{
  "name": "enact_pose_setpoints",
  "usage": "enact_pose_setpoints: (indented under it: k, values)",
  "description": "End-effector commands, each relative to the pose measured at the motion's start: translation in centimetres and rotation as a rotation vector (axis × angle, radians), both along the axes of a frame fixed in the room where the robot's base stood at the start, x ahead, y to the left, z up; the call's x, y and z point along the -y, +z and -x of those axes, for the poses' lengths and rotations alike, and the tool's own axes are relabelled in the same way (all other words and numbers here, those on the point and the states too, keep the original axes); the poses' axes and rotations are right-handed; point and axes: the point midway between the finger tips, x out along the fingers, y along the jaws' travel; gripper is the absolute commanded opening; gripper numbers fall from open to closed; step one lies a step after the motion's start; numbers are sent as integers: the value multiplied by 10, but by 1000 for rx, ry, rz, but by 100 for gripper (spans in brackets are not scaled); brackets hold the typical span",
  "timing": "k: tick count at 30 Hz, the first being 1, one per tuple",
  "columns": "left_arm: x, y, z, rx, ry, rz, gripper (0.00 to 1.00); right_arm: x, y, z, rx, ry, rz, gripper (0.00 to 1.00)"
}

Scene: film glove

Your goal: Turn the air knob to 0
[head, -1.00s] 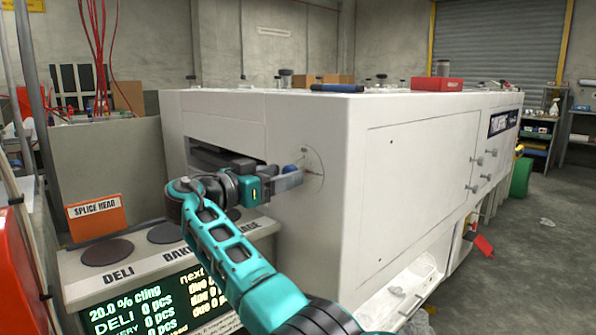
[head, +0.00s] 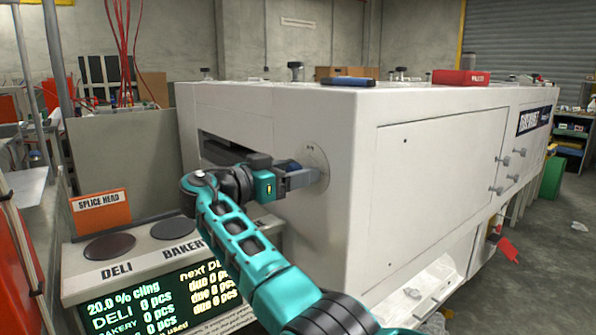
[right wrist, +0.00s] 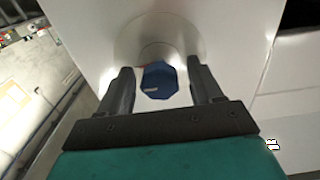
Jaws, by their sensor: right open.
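The air knob is blue and faceted, with a small pale mark, and sits on a round plate on the white machine's end face. In the right wrist view the knob (right wrist: 159,80) lies between the two dark fingers of my right gripper (right wrist: 160,88), with a gap on each side. In the head view my right gripper (head: 304,176) reaches the round dial plate (head: 318,160), and the blue knob (head: 288,165) shows partly behind the fingers. The gripper is open. The scale's numbers are too small to read. My left gripper is not in view.
The white machine (head: 440,170) fills the middle and right. A dark slot (head: 228,150) opens left of the dial. A red box (head: 460,78) lies on top of the machine.

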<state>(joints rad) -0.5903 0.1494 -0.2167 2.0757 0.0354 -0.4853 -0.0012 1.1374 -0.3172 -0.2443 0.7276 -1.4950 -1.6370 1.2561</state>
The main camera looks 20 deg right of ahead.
Motion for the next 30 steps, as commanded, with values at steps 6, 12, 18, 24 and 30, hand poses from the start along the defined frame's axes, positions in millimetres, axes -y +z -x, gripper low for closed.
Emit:
enact_pose_setpoints:
  k: [6, 12, 18, 24, 30]
  values:
    - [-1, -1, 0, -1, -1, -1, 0, 0, 0, 0, 0, 0, 0, 65]
    - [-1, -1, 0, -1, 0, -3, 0, 0, 0, 0, 0, 0, 0, 47]
    - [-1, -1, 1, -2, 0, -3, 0, 0, 0, 0, 0, 0, 0, 28]
    - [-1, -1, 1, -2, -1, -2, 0, 0, 0, 0, 0, 0, 0, 9]
    - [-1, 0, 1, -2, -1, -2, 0, 0, 0, 0, -15, 0, 5, 9]
